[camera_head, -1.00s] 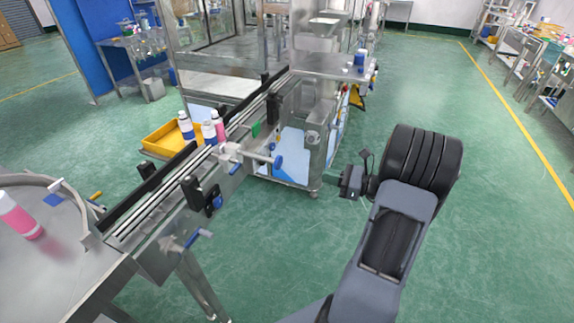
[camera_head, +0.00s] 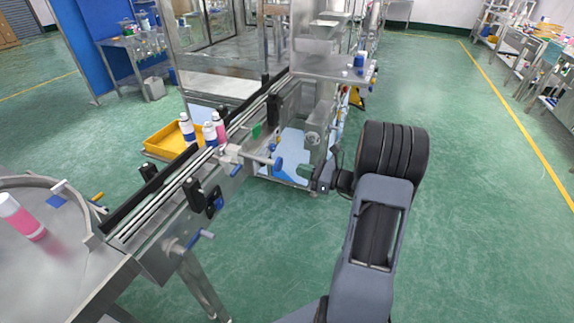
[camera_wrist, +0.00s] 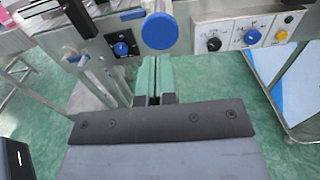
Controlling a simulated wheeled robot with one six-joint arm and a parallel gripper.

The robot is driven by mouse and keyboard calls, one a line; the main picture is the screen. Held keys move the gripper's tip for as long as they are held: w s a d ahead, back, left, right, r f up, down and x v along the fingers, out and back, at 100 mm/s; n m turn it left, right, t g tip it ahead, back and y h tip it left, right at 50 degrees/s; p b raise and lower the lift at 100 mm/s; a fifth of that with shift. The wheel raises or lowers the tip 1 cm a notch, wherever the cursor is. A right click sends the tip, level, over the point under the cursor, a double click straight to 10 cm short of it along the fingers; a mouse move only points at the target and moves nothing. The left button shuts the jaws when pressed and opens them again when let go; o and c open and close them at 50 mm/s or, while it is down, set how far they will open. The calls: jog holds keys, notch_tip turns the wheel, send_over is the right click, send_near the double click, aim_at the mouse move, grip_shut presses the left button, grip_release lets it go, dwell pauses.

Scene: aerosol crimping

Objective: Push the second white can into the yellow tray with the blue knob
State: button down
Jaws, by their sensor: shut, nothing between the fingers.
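The blue knob (camera_head: 277,164) is on the end of a rod sticking out from the conveyor's near side. In the wrist view the blue knob (camera_wrist: 159,32) shows as a round face just beyond my fingertips. My gripper (camera_head: 308,175) is to the right of the knob; its green fingers (camera_wrist: 154,72) are shut together and empty. I cannot tell whether they touch the knob. One white can with a blue base (camera_head: 187,128) stands by the yellow tray (camera_head: 160,152). Another white can (camera_head: 210,134) stands on the conveyor, close to a pink bottle (camera_head: 219,127).
The conveyor (camera_head: 170,190) runs diagonally, with rails and black sensors. A turntable (camera_head: 60,265) with a pink-and-white bottle (camera_head: 22,217) is at lower left. A panel with coloured knobs (camera_wrist: 248,38) is right of the blue knob. The green floor at right is clear.

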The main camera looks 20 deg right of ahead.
aim_at(280, 164)
jog(key=shift+p+x, duration=0.45)
jog(key=shift+x, duration=2.25)
